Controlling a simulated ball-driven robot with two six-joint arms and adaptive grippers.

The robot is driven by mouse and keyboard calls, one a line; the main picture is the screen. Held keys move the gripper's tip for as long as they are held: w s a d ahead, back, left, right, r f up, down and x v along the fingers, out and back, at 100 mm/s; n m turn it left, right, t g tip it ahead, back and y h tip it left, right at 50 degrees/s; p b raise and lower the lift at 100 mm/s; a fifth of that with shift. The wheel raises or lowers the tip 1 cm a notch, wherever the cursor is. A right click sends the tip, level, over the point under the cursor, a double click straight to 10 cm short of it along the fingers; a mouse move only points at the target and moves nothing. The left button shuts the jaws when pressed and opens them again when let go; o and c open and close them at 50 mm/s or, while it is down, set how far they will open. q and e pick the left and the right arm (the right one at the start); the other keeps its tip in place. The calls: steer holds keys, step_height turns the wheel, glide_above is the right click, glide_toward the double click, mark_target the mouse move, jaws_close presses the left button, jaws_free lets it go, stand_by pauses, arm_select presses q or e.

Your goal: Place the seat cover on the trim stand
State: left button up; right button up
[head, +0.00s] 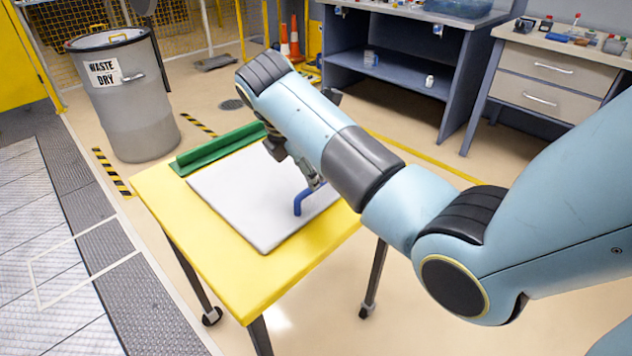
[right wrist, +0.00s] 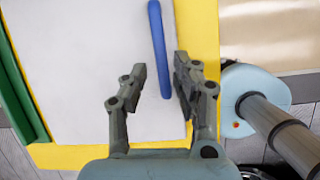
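I cannot tell whether this table is the trim stand. A blue bent handle (head: 298,206) rises at the panel's right side. In the right wrist view the blue handle (right wrist: 157,35) passes between the fingers of my right gripper (right wrist: 160,78), nearer the right finger. The fingers are apart, with gaps beside the handle. In the head view my forearm partly hides this gripper (head: 313,181) and the panel. My left gripper is out of view.
A green rail (head: 215,148) runs along the table's far edge. A grey waste bin (head: 125,100) stands at the back left. A blue-grey workbench (head: 400,70) and a drawer bench (head: 550,80) stand at the back right.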

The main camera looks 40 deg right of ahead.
steer(key=v, duration=0.5)
steer(key=shift+a+r, duration=0.15)
steer(key=shift+r, duration=0.25)
